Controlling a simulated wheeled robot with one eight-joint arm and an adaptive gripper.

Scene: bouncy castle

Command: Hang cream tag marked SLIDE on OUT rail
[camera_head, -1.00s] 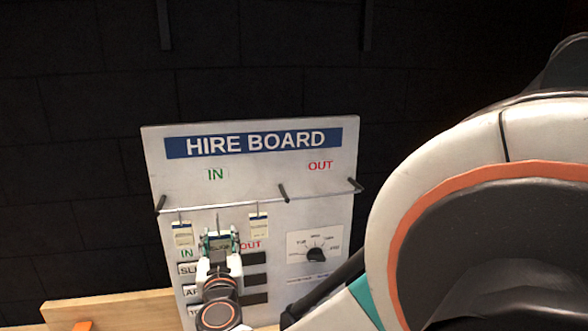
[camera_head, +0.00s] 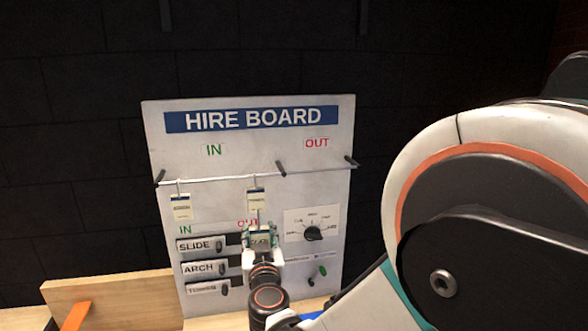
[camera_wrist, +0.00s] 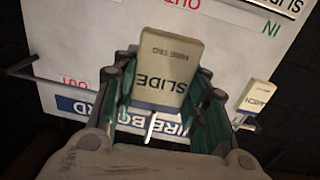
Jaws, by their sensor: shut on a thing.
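My gripper (camera_head: 261,238) is shut on the cream tag marked SLIDE (camera_wrist: 165,65), which appears upside down in the wrist view, with its pale wire hook (camera_wrist: 151,128) beyond the fingers. In the head view the gripper and tag are in front of the board, below the rail and just below the right hanging tag. The OUT rail (camera_head: 318,168) is the right part of the rail, between a black middle peg and a right end peg. It is bare, up and right of my gripper.
The HIRE BOARD (camera_head: 255,152) stands against a dark wall. Two other cream tags, a left one (camera_head: 181,208) and a right one (camera_head: 256,197), hang on the IN rail (camera_head: 220,179). SLIDE, ARCH and another switch row (camera_head: 205,289) and a dial (camera_head: 313,233) are lower down.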

